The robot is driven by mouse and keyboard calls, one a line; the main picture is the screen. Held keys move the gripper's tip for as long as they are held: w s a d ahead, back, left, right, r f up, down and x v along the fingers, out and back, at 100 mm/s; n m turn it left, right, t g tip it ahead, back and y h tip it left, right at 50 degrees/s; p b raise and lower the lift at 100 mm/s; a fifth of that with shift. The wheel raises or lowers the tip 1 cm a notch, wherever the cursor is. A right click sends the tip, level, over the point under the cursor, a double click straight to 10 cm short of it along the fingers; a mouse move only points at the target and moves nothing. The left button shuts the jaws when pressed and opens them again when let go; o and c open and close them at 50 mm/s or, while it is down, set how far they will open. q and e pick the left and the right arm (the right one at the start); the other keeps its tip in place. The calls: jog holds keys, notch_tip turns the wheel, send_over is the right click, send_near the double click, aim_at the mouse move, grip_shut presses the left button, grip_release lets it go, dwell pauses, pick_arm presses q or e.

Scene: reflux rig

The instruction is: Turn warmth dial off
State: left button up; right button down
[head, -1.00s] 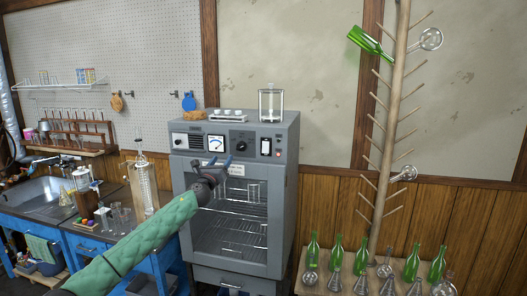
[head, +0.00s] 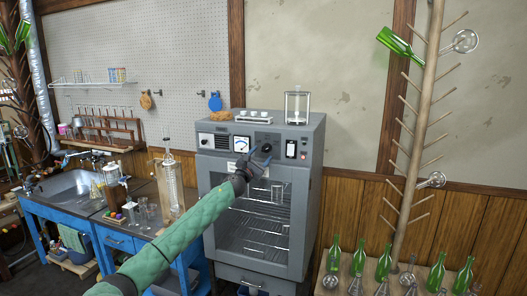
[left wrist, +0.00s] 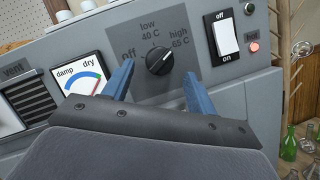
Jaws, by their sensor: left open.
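The warmth dial (left wrist: 160,61) is a round black knob on the grey front panel of the drying cabinet (head: 309,180). In the left wrist view its white mark points up and right, towards "high 65 C"; "off" is printed to its left and "low 40 C" above. The dial also shows small in the head view (head: 267,148). My left gripper (left wrist: 157,72), with blue fingers, is open and empty. Its fingertips point at the panel just below and either side of the dial; I cannot tell whether they touch it. My right gripper is out of view.
A white rocker switch (left wrist: 227,35) and a lit red lamp (left wrist: 254,47) are right of the dial. A damp/dry gauge (left wrist: 83,76) is left of it. A glass jar (head: 297,107) stands on the cabinet. A wooden drying rack (head: 420,130) stands to the right.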

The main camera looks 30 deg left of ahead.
aim_at(266, 149)
pick_arm(q)
jog(key=shift+p+x, duration=0.3)
jog(key=shift+x, duration=1.05)
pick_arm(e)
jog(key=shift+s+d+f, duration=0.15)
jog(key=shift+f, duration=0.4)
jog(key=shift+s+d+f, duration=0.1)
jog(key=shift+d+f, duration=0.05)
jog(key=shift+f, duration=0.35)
pick_arm(q)
jog(key=c, duration=1)
